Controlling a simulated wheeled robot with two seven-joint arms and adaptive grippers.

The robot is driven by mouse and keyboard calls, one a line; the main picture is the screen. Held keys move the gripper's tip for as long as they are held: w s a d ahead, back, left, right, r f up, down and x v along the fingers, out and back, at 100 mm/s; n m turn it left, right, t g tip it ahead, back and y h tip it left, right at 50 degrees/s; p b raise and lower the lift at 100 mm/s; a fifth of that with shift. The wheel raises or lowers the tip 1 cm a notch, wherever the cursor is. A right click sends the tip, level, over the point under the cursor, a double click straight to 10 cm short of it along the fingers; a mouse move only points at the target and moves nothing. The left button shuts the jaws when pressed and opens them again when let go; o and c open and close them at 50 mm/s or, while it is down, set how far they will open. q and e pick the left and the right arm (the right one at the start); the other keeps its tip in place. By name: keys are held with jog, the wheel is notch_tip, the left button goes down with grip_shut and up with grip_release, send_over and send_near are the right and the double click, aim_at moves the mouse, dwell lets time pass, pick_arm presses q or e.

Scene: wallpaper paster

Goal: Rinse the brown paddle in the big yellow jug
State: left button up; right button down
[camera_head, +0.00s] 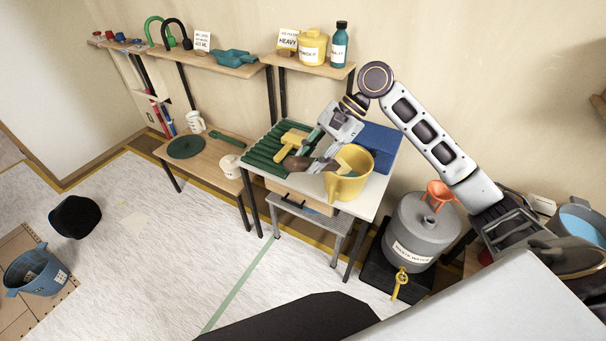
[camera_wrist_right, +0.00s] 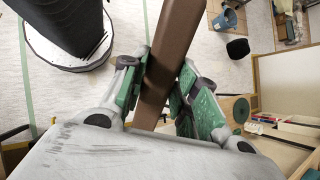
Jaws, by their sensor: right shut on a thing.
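My right gripper (camera_head: 318,150) is above the table, just left of and behind the jug. It is shut on the brown paddle (camera_head: 297,163), which lies across in front of the gripper, its dark end to the left of the jug. In the right wrist view the paddle (camera_wrist_right: 172,50) passes between the green finger pads. I cannot tell whether the paddle touches the jug's rim. My left gripper is not in view.
A green ribbed rack (camera_head: 262,158) with a yellow tool (camera_head: 290,139) on it is left of the jug. A blue tray (camera_head: 378,138) is behind. A grey waste-water drum (camera_head: 408,232) stands on the floor to the right. A shelf above holds a yellow pot (camera_head: 312,48) and teal bottle (camera_head: 339,46).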

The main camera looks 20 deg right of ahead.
jog(key=d+r+m+t+y, duration=0.2)
jog(key=d+r+y, duration=0.3)
jog(key=d+r, duration=0.2)
jog(key=shift+s+d+r+t+y, duration=0.3)
jog(key=shift+s+d+y, duration=0.15)
jog(key=shift+d, duration=0.85)
